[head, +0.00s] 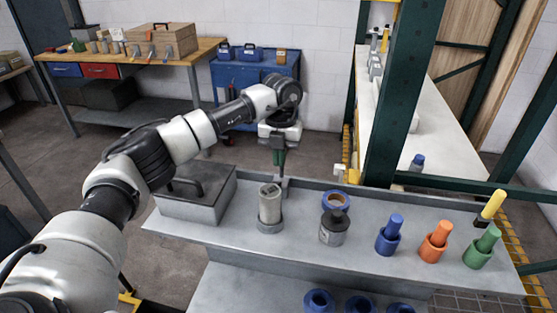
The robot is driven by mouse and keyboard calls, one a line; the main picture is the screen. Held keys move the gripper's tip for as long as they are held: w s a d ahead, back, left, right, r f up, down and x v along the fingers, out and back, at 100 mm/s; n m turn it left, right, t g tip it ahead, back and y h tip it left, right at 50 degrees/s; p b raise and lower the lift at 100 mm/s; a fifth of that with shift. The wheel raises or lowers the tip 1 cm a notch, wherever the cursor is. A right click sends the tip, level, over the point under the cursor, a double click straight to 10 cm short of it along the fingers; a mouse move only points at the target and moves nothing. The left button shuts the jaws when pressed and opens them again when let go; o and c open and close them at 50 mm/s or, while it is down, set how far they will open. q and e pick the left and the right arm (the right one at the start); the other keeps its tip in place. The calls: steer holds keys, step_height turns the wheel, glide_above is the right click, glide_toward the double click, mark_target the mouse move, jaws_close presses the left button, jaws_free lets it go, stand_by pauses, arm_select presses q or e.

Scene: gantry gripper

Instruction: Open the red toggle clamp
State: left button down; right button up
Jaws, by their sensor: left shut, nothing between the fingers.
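I cannot make out a red toggle clamp for certain. Several small fixtures (110,46) with orange or red parts stand on the wooden bench at the back left, too small to identify. My left gripper (279,160) points down with its fingers shut and empty, at the back edge of the grey bench near a small upright post (285,184). Whether it touches the post I cannot tell. My right gripper is not in view.
A green frame post (400,90) stands behind.

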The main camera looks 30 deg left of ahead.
arm_select(q)
steer(key=shift+w+a, duration=0.1)
steer(key=shift+w, duration=0.3)
step_height(320, 180, up, 9)
steer(key=p, duration=0.6)
steer(key=shift+s+p, duration=0.2)
steer(key=shift+p, duration=0.15)
